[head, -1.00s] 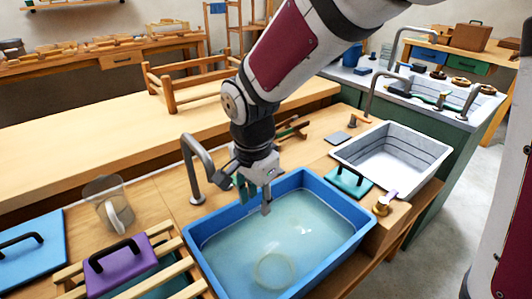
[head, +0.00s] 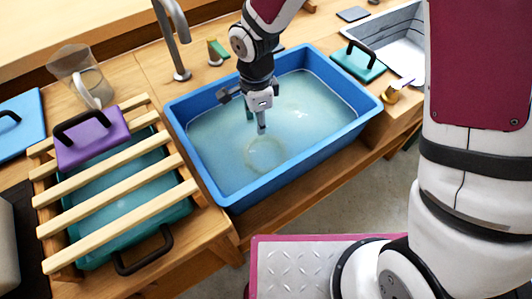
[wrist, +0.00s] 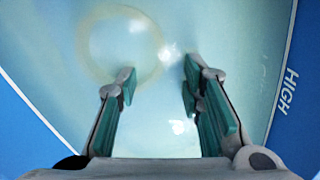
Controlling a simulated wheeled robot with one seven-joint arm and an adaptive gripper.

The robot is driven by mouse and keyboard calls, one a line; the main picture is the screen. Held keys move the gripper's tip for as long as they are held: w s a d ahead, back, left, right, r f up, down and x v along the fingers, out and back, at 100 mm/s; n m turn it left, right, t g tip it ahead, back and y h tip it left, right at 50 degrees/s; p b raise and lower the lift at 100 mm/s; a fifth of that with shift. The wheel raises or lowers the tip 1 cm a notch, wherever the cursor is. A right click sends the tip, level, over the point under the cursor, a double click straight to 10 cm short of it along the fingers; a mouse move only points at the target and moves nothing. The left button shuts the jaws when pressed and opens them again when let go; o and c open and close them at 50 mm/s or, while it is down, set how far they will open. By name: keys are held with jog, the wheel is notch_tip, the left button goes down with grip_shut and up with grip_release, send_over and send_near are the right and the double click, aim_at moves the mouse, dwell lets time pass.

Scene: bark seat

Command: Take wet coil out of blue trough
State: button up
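The blue trough (head: 213,190) stands on the wooden bench and holds cloudy greenish water. The wet coil (head: 265,173) is a pale yellowish ring in the water, near the trough's near-left part. It also shows in the wrist view as a faint ring (wrist: 161,47) at upper left, ahead of the left finger. My gripper (head: 260,128) points down over the trough, just beyond the coil in the head view. In the wrist view its two teal-padded fingers (wrist: 160,85) are apart, with only water between them. Whether the fingertips touch the water I cannot tell.
A grey tap (head: 180,45) stands behind the trough's left corner. A slatted wooden rack (head: 115,180) over a teal tub, with a purple handled block (head: 95,142), is at left. A clear jug (head: 88,80) stands behind it. A teal handled block (head: 357,63) lies at right.

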jog(key=shift+f+b, duration=0.8)
jog(key=shift+f, duration=2)
grip_shut()
